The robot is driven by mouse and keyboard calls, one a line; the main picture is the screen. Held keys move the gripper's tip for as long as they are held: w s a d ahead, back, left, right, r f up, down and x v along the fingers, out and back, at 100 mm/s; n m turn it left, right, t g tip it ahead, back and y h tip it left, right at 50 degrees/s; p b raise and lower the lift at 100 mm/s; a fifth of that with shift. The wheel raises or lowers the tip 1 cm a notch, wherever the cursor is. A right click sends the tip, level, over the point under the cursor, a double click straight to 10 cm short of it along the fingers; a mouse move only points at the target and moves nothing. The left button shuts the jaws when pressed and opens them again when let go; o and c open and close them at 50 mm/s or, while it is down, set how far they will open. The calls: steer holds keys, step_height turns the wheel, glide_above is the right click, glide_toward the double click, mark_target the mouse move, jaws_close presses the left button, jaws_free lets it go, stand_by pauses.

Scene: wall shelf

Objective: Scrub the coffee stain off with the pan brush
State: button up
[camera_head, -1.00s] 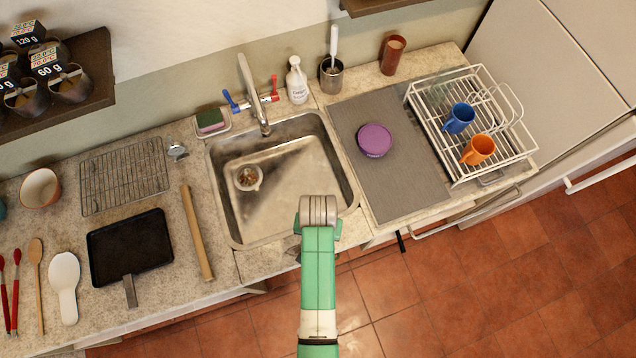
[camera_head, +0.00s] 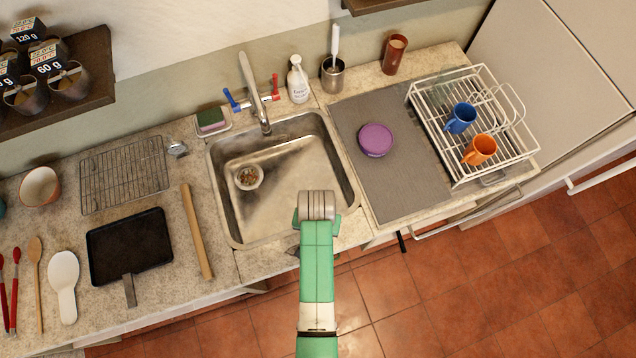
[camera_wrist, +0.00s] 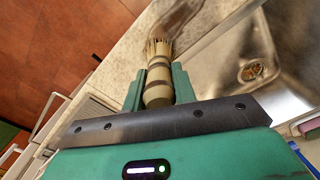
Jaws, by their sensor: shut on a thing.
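My gripper (camera_head: 318,222) is over the counter strip at the sink's front edge. In the wrist view my gripper (camera_wrist: 158,88) is shut on the pan brush (camera_wrist: 160,72), a short pale wooden brush with darker bands. Its bristles point away from the gripper, toward the counter. Just past the bristles, a brown smear that looks like the coffee stain (camera_wrist: 182,18) lies on the pale counter. In the head view a dark patch shows just left of my gripper (camera_head: 293,249); my wrist hides the brush and most of this spot. I cannot tell whether the bristles touch the counter.
The steel sink (camera_head: 235,215) with a drain strainer (camera_head: 249,177) lies just behind my gripper. A grey mat (camera_head: 400,185) with a purple round thing (camera_head: 376,140) and a dish rack (camera_head: 500,165) are right.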

steer(key=shift+s+a, duration=0.1)
steer(key=shift+s+a+p, duration=0.2)
steer(key=shift+a+p, duration=0.05)
steer(key=shift+p, duration=0.2)
steer(key=shift+s+p, duration=0.4)
steer(key=shift+p, duration=0.05)
steer(key=shift+s+f, duration=0.1)
steer(key=shift+f, duration=0.05)
steer(key=shift+s+d+p, duration=0.25)
steer(key=shift+s+p, duration=0.1)
steer(key=shift+p, duration=0.15)
steer(key=shift+d, duration=0.1)
